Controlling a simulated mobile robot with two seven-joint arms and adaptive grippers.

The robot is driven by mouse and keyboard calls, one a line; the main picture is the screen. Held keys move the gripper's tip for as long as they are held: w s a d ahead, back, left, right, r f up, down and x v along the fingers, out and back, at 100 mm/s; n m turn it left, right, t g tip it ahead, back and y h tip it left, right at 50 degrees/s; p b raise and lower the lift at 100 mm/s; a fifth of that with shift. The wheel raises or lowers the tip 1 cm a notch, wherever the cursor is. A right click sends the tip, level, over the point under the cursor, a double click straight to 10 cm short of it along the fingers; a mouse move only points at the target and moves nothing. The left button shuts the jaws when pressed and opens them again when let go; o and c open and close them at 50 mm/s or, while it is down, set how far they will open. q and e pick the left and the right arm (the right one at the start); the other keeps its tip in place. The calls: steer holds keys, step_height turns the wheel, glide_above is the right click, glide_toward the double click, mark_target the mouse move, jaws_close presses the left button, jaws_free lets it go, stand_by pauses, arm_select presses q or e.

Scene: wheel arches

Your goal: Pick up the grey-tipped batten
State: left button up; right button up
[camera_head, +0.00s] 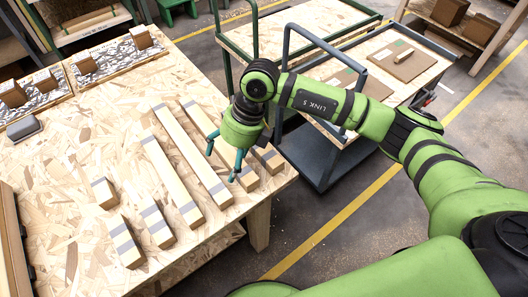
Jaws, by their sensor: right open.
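Several pale wooden battens with grey bands lie on the chipboard table (75,165). A long batten (172,180) with grey tips at both ends lies in the middle. A second long one (192,152) lies beside it to the right. A third batten (197,116) runs under my right gripper, which hides part of it. Which one is the grey-tipped batten of the task, I cannot tell for sure. My right gripper (221,165) is open and empty, fingers pointing down above the battens at the table's right side. My left gripper is not in view.
Short grey-banded blocks (126,243) lie at the front and right of the table. Foil-lined trays with blocks (45,80) stand at the back left, near a small grey box (24,129). A trolley (405,60) stands right of the table.

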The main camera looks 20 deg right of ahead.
mark_target(261, 151)
steer(key=w+d+h, duration=0.1)
steer(key=d, duration=0.2)
steer(key=w+d+h, duration=0.1)
steer(key=d+h, duration=0.1)
steer(key=d, duration=0.1)
steer(key=w+d+m+h, duration=0.1)
steer(key=d, duration=0.2)
steer(key=shift+w+d+r+t+h, duration=0.1)
steer(key=shift+r+t+h, duration=0.05)
steer(key=shift+t+h, duration=0.2)
steer(key=shift+d+f, duration=0.15)
steer(key=shift+f, duration=0.15)
steer(key=f, duration=0.1)
steer(key=f+p, duration=0.1)
steer(key=f, duration=0.1)
steer(key=f+p, duration=0.1)
steer(key=f, duration=0.1)
steer(key=shift+w+a+f, duration=0.2)
steer(key=shift+w+a, duration=0.1)
steer(key=shift+w, duration=0.1)
steer(key=shift+f, duration=0.4)
steer(key=shift+c, duration=0.4)
steer(key=c, duration=1.2)
